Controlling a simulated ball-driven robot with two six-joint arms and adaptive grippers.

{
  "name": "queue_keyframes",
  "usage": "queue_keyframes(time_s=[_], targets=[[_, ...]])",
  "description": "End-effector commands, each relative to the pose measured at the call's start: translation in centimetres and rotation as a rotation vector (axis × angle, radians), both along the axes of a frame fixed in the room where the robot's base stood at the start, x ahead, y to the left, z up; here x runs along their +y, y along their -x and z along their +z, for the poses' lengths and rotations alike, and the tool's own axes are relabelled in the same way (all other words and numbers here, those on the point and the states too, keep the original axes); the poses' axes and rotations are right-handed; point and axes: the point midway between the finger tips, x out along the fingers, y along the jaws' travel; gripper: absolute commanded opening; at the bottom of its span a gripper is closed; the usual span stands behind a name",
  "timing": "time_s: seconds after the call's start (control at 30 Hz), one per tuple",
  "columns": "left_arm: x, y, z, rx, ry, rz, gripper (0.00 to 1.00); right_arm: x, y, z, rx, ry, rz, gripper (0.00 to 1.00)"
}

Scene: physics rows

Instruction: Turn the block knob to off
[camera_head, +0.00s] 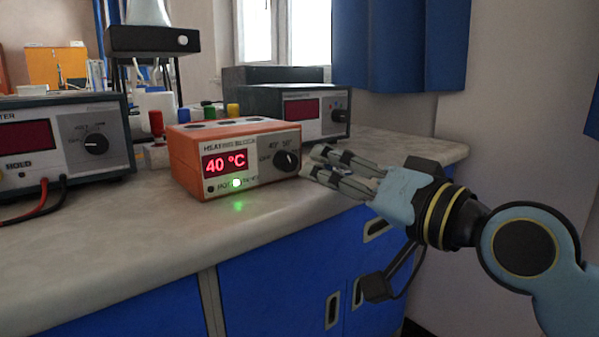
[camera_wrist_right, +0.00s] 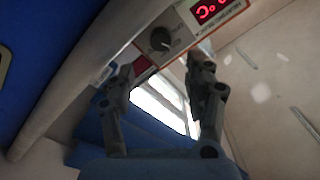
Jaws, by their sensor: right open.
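The orange heating block (camera_head: 185,160) stands on the counter in the head view, its red display reading 40 °C and a green light lit below it. Its black knob (camera_head: 286,161) is at the right of the front panel, with OFF, 40° and 90° style marks around it. The knob also shows in the right wrist view (camera_wrist_right: 160,39), ahead of the fingertips. My right gripper (camera_head: 321,163) is open and empty, just right of the knob, with a small gap seeming to remain. The wrist view shows its two fingers apart (camera_wrist_right: 159,78). My left gripper is not in view.
A meter (camera_head: 60,140) with red and black leads stands at the left of the counter (camera_head: 120,225). A grey instrument (camera_head: 297,108) stands behind the block. A black-topped stand (camera_head: 150,40) is at the back. The counter before the block is clear; blue cabinets (camera_head: 275,270) lie below.

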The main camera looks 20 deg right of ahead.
Motion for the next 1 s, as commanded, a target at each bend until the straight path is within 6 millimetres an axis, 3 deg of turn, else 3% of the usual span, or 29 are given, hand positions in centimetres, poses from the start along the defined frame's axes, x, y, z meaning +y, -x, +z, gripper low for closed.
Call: queue_keyframes(time_s=[0.2,0.4,0.77,1.0], targets=[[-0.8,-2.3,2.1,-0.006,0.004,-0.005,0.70,1.5,-4.4,-0.2,-0.002,-0.005,-0.003,0.53],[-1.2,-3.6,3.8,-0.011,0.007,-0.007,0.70,2.4,-6.9,-0.2,0.001,-0.001,-0.002,0.53],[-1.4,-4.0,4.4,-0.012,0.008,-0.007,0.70,2.7,-7.5,-0.1,0.001,0.001,-0.002,0.53],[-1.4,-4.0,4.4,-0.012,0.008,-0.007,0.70,2.7,-7.5,-0.1,0.001,0.001,-0.002,0.24]])
